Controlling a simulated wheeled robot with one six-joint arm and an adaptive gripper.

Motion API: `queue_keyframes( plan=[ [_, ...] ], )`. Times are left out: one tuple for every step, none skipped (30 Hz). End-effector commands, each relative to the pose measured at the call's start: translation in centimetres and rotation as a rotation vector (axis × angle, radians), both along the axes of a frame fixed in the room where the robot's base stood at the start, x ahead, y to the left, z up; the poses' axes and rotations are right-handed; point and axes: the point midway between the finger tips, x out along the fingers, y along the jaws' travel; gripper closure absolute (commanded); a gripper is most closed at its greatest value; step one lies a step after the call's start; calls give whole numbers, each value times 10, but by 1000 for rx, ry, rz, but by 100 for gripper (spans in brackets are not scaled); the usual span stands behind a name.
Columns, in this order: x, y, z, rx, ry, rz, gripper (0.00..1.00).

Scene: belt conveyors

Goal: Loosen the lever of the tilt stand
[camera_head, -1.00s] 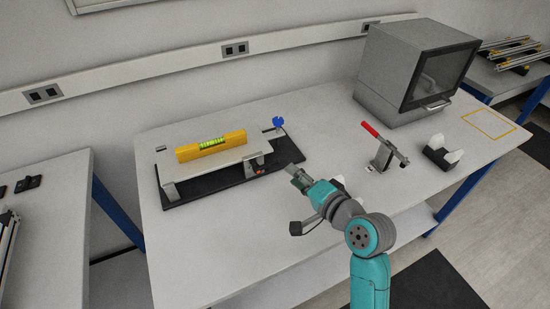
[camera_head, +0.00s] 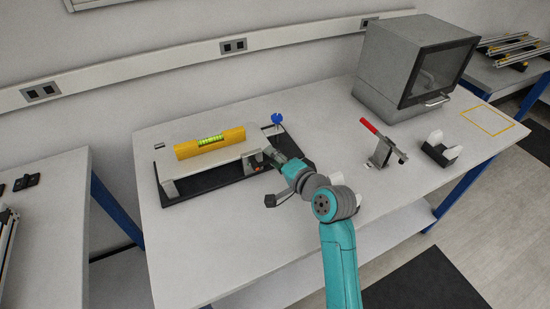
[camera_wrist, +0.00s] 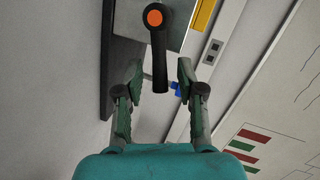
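The tilt stand has a light top plate (camera_head: 222,154) on a dark base (camera_head: 202,186), with a yellow spirit level (camera_head: 209,143) lying on top. Its black lever (camera_wrist: 158,60) with an orange hub cap shows at the top middle of the wrist view. The lever's handle points down toward my gripper, its end between the fingertips. My gripper (camera_wrist: 157,72) is open, one finger to each side of the handle, with gaps visible on both sides. In the head view my gripper (camera_head: 270,155) is at the stand's right end and hides most of the lever.
A blue knob (camera_head: 277,118) stands at the stand's back right corner. A red-handled toggle clamp (camera_head: 382,145) and a black holder with white pads (camera_head: 441,149) are to the right. A grey box-shaped machine (camera_head: 411,65) stands at the back right. The front of the table is clear.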

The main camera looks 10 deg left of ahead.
Motion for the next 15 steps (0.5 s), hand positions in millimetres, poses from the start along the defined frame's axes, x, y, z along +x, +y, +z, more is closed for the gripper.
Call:
queue_keyframes(
  plan=[
    [0,0,0,0,0,0,78],
    [0,0,0,0,0,0,85],
    [0,0,0,0,0,0,95],
    [0,0,0,0,0,0,100],
    [0,0,0,0,0,0,100],
    [0,0,0,0,0,0,100],
    [0,0,0,0,0,0,100],
    [0,0,0,0,0,0,100],
    [0,0,0,0,0,0,100],
    [0,0,0,-1,0,0,100],
    [0,0,0,-3,-1,0,100],
    [0,0,0,-6,-4,0,100],
    [0,0,1,-9,-7,0,100],
    [0,0,1,-13,-10,0,100],
    [-1,1,2,-22,-16,0,100]
  ],
)
